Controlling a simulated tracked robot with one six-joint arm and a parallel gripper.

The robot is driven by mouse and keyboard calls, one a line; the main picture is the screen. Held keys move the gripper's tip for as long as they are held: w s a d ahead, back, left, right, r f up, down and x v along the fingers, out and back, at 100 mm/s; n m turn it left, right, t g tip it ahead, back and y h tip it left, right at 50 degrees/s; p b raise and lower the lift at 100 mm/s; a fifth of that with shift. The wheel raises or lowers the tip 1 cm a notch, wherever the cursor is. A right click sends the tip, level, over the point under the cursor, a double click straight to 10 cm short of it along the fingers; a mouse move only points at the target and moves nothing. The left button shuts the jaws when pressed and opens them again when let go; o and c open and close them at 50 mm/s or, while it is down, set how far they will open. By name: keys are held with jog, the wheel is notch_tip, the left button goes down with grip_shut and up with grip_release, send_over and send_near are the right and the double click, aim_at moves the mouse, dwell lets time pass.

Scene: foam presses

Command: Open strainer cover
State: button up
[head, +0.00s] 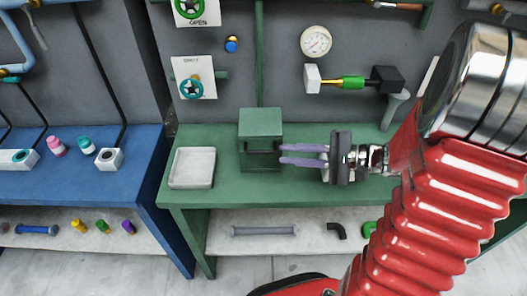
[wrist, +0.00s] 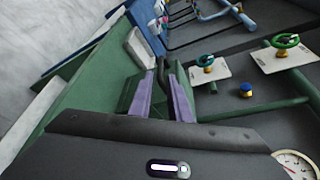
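A green box-shaped unit (head: 261,122) stands on the green bench (head: 230,195), with a block-like top and a darker recess below it. I take it for the strainer, but cannot tell which part is its cover. My gripper (head: 282,154) comes in from the right, its two purple fingers level with the recess and their tips at or very near the unit's right side. The fingers are apart, with a gap between them, and I see nothing held. In the wrist view my gripper (wrist: 165,85) also shows parted fingers, with green surfaces behind them. Contact cannot be told.
A pale grey tray (head: 193,169) lies left of the unit. A green pipe (head: 260,60) rises behind it. On the wall are valve plates (head: 194,78), a blue button (head: 232,44) and a gauge (head: 316,42). A blue bench (head: 70,180) stands left.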

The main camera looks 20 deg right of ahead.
aim_at(269, 153)
jog(key=shift+x, duration=4)
grip_shut()
jog(key=shift+f, duration=0.1)
